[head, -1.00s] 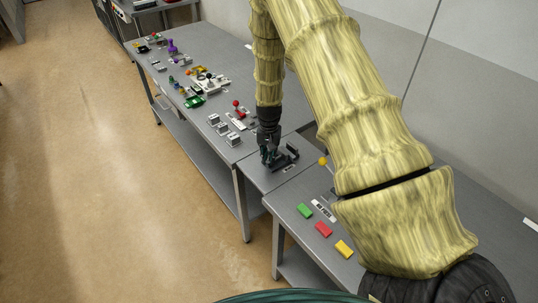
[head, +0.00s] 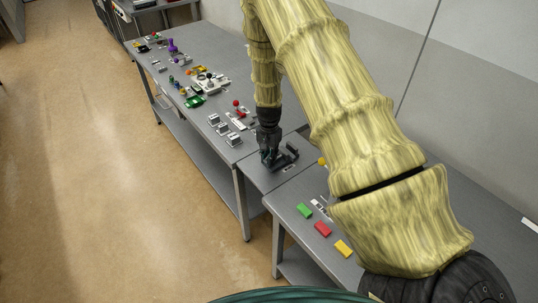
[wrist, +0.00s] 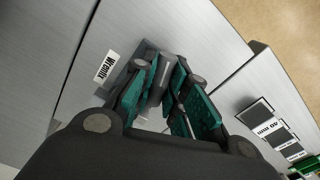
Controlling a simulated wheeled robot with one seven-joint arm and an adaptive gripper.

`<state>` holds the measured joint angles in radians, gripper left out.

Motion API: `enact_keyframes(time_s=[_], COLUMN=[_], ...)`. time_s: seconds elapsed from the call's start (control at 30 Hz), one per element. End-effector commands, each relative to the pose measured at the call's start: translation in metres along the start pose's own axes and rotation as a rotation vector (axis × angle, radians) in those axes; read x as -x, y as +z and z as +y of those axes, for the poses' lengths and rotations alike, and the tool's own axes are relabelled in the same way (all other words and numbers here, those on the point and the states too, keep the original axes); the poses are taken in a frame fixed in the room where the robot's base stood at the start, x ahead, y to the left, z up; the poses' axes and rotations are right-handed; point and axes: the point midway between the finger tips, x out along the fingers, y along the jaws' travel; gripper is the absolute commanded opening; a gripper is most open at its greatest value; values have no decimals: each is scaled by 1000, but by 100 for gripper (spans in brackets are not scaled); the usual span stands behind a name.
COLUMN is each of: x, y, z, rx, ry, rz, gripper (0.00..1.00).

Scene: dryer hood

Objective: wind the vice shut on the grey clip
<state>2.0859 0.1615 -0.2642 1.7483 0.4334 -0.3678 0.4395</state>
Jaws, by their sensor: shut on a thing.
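The dark vice (head: 285,157) sits on the narrow grey table section in the middle of the head view. My gripper (head: 266,157) points down at its left end. In the wrist view my gripper's teal-padded fingers (wrist: 172,100) are closed around a dark grey bar, which looks like the vice handle (wrist: 166,72). Part of the vice's grey body (wrist: 142,54) shows behind the left finger. The fingers and palm hide much of the vice. I cannot make out the grey clip or how far apart the vice jaws are.
A white label (wrist: 107,67) lies beside the vice. Several grey blocks and a red-knobbed device (head: 238,112) stand on the far table. A wall runs along the right.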

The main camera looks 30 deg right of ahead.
Motion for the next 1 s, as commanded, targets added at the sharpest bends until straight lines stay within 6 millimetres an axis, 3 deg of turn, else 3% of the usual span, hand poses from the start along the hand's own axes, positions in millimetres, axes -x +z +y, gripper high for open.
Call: enact_keyframes(time_s=[0.4, 0.63, 1.0], x=[1, 1, 1], y=[-1, -1, -1], z=[0, 0, 0], rx=[-80, -254, -308], ry=[0, 1, 0], rz=[2, 2, 1], gripper=[0, 0, 0])
